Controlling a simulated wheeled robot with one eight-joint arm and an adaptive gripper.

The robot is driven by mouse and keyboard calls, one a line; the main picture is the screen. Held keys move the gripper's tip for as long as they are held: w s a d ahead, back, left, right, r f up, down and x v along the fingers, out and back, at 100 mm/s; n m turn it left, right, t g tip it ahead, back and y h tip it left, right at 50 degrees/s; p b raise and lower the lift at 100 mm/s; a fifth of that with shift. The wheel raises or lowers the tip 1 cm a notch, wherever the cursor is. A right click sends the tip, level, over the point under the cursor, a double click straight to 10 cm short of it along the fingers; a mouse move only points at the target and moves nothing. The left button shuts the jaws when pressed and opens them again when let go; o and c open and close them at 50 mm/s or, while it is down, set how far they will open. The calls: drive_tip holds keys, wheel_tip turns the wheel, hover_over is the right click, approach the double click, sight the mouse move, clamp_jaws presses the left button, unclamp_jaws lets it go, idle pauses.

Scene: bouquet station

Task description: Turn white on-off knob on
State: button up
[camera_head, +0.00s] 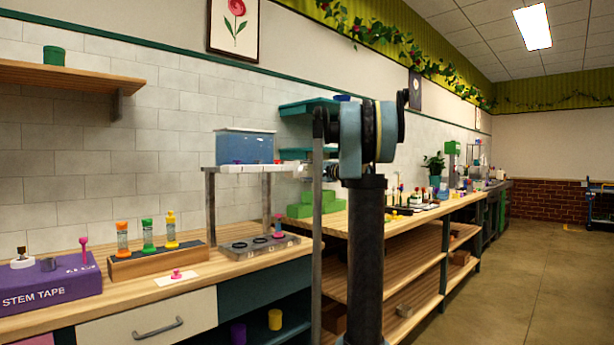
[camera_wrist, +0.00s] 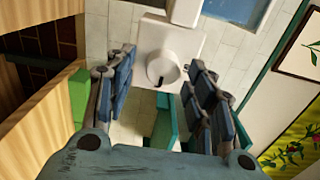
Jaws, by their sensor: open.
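In the wrist view, a round white knob (camera_wrist: 161,71) with a short black mark sits on a white panel (camera_wrist: 190,42). My gripper (camera_wrist: 161,60) is open, with one finger on each side of the knob in the picture. I cannot tell how far the fingertips are from it, and nothing shows between them touching it. In the head view my arm stands in the middle of the picture, and I cannot make out the knob or the fingertips there.
A blue tank (camera_head: 245,146) stands on a raised white shelf (camera_head: 240,168). Green blocks (camera_head: 317,205) and teal shelves (camera_head: 308,107) are near my arm. A purple stem tape box (camera_head: 45,288) and a wooden rack (camera_head: 155,262) of colored tools lie left. Open floor (camera_head: 520,270) is right.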

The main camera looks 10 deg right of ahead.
drive_tip(key=v, duration=1.1)
drive_tip(key=shift+s+d, duration=0.25)
drive_tip(key=shift+s, duration=0.05)
drive_tip(key=shift+f, duration=0.1)
